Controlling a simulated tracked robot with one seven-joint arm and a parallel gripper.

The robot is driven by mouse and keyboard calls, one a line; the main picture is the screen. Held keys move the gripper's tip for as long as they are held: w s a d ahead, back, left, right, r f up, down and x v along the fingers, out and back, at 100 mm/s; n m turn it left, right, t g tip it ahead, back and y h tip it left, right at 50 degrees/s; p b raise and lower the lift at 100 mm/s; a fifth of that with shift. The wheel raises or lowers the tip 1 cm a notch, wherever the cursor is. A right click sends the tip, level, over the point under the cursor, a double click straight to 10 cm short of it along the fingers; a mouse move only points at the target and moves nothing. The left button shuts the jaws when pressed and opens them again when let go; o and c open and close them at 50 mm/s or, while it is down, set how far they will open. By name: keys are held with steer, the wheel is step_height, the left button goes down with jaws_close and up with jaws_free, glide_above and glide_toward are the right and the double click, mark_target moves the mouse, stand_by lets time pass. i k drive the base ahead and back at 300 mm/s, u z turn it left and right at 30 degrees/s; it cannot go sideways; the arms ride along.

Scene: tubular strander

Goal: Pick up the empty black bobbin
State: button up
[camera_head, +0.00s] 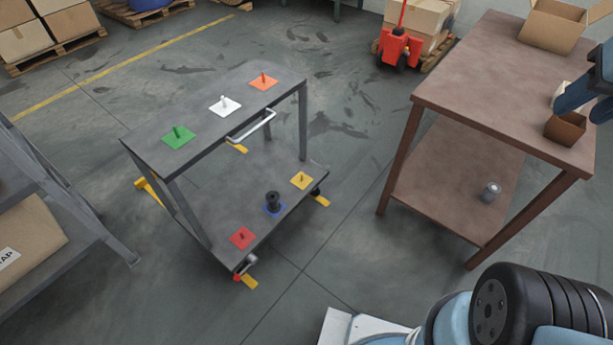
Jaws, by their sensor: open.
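A small black bobbin (272,199) stands upright on the blue square plate (269,211) on the lower shelf of the grey cart (290,218). It looks bare of wire, though it is small in view. A grey bobbin-like piece (490,192) sits on the brown table's lower shelf.
The cart's top has green (178,138), white (224,106) and orange (263,82) plates with pegs. Its lower shelf has red (242,238) and yellow (301,181) plates. Boxes (565,128) stand on the brown table (480,75). Floor between cart and table is clear.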

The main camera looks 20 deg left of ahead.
mark_target(272, 197)
steer(key=u, duration=0.3)
steer(key=i, duration=0.15)
steer(key=z, duration=2)
steer(key=k, duration=2.15)
steer(key=u, duration=1.2)
steer(key=i, duration=1)
